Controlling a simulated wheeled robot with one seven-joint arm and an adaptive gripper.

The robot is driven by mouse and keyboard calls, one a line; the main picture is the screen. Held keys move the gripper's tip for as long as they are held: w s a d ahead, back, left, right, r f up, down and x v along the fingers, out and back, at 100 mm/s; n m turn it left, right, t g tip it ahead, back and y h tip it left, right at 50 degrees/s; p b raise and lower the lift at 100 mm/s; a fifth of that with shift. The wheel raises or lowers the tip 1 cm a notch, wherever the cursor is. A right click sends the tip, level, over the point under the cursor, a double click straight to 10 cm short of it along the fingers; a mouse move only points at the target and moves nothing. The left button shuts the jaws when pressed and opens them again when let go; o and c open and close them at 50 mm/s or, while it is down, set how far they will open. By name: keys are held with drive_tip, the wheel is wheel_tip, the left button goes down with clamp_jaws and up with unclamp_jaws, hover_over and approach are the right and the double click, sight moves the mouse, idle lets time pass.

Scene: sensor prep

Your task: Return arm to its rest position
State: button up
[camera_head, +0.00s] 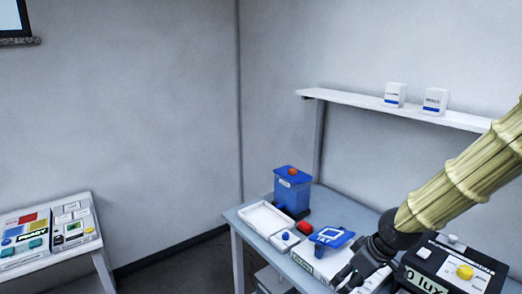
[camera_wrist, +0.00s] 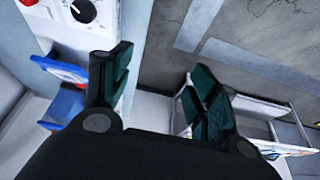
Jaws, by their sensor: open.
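My arm (camera_head: 455,175), in a pale yellow ribbed sleeve, reaches in from the right edge of the head view, slanting down to the left. My dark gripper (camera_head: 350,278) hangs at its end over the front part of the workbench (camera_head: 241,224). In the wrist view, the two green-padded fingers of my gripper (camera_wrist: 158,75) stand apart with nothing between them. The gripper is open and empty. The arm and gripper hide part of the bench behind them.
A blue container (camera_head: 291,190), white tray (camera_head: 265,219), blue-and-white device (camera_head: 331,237) and black box with a yellow knob (camera_head: 455,268) crowd the bench. A shelf (camera_head: 350,101) with two white boxes is above. A side table (camera_head: 85,200) stands left; open floor (camera_head: 175,272) lies between.

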drive_tip(key=s+a+f+m+g+b, duration=0.15)
drive_tip(key=s+f, duration=0.25)
drive_tip(key=f, duration=0.5)
drive_tip(key=s+f+m+b, duration=0.15)
drive_tip(key=s+f, duration=0.35)
drive_tip(key=f, duration=0.5)
drive_tip(key=s+a+f+m+g+b, duration=0.15)
drive_tip(key=s+f, duration=0.25)
drive_tip(key=f, duration=0.5)
drive_tip(key=s+d+f+m+h+b, duration=0.2)
drive_tip(key=s+f+b, duration=0.3)
drive_tip(key=s+f, duration=1.3)
drive_tip(key=shift+s+d+m+h, duration=0.4)
drive_tip(key=shift+s+m, duration=0.35)
drive_tip(key=shift+s, duration=0.45)
